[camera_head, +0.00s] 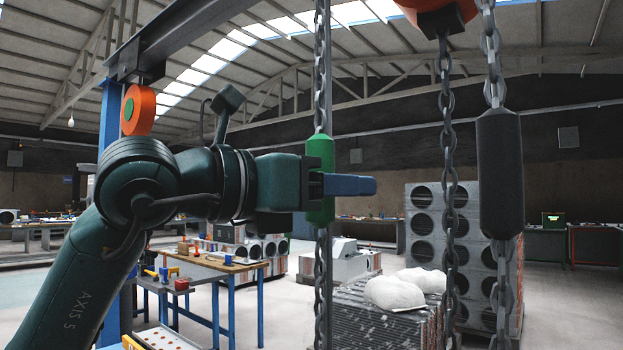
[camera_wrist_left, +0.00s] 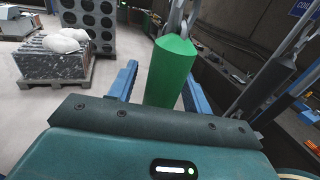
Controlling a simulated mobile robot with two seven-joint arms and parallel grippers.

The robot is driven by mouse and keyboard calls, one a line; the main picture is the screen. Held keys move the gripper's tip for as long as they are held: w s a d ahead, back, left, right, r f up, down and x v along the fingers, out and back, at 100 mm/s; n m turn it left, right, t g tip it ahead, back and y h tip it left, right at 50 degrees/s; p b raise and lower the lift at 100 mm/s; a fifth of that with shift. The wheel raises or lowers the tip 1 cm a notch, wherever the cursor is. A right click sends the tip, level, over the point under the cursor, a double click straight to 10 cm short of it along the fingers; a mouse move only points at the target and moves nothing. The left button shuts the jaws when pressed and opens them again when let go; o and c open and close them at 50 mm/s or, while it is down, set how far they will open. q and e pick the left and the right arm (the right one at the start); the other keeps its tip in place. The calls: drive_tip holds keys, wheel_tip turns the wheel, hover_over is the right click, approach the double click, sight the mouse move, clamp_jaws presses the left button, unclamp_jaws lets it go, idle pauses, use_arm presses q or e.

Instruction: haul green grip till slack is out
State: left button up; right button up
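The green grip (camera_head: 320,150) is a green sleeve on a hanging chain (camera_head: 319,70), upright in the middle of the head view. My left gripper (camera_head: 350,185) reaches it from the left, and its blue fingers pass the grip at its lower half. In the left wrist view, the green grip (camera_wrist_left: 170,70) stands between the two blue fingers. A gap shows between the left finger (camera_wrist_left: 123,80) and the grip; the right finger is close to it, and contact there cannot be told. The left gripper is open around the grip. My right gripper is not in view.
A black grip (camera_head: 500,160) hangs on another chain to the right, with a bare chain (camera_head: 448,150) between. An orange hoist body (camera_head: 430,15) is above. Behind stand a pallet stack with white sacks (camera_head: 395,290), a block with round holes (camera_head: 465,235) and a workbench (camera_head: 215,263).

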use_arm(q)
drive_tip(key=shift+s+a+f+b, duration=0.1)
drive_tip(key=shift+s+a+b, duration=0.3)
drive_tip(key=shift+a, duration=0.15)
drive_tip(key=b+v, duration=0.2)
drive_tip(key=v, duration=0.3)
drive_tip(key=shift+s+a, duration=0.25)
drive_tip(key=shift+a, duration=0.05)
idle(0.5)
